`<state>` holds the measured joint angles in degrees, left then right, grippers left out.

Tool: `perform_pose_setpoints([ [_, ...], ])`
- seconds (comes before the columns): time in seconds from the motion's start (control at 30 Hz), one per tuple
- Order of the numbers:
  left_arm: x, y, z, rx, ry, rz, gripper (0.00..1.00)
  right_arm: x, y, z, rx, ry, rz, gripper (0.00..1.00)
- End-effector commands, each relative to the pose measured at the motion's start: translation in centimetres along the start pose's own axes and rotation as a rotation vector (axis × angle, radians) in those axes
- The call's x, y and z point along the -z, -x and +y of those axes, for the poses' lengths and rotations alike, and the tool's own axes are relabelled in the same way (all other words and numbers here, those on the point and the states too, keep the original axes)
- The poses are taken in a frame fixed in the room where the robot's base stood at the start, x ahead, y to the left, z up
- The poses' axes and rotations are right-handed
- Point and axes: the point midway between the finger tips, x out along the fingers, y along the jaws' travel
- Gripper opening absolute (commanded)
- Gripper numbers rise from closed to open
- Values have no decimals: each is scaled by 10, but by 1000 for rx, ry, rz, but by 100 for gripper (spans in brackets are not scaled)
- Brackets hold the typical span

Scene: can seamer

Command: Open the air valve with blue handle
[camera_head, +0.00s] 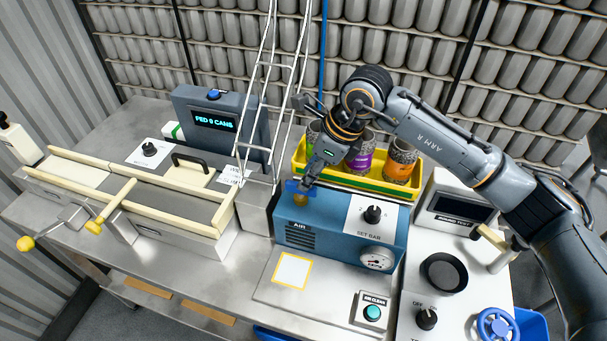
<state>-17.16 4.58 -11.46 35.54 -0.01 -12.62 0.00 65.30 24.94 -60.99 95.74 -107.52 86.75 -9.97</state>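The air valve is a small brass fitting (300,199) with a blue handle (292,187). It sits on the top left of the blue box marked AIR (300,232). The handle lies roughly crosswise in the picture. My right gripper (308,182) reaches down from the upper right, with its fingertips at the handle and covering part of it. I cannot tell whether they touch the handle or how far apart the fingers are. My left gripper is not in view.
A yellow tray (345,180) with several cans stands right behind the blue box. A wire chute (262,95) rises to its left. A pressure gauge (377,258) and SET BAR knob (373,214) are on the box. A blue handwheel (497,325) is at lower right.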

Motion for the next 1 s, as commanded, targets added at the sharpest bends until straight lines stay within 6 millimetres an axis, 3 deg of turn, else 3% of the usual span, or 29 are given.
perform_pose_setpoints([
  [0.23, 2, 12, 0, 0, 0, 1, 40, -1, -30, 1, -1, 0, 0, 36],
  [0.6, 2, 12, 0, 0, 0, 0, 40, 0, -37, 0, 1, 1, -1, 36],
  [0.8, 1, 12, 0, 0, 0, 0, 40, 0, -37, 0, 1, 1, -1, 0],
  [1.0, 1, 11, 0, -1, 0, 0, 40, 0, -37, 0, 1, 2, -1, 0],
])
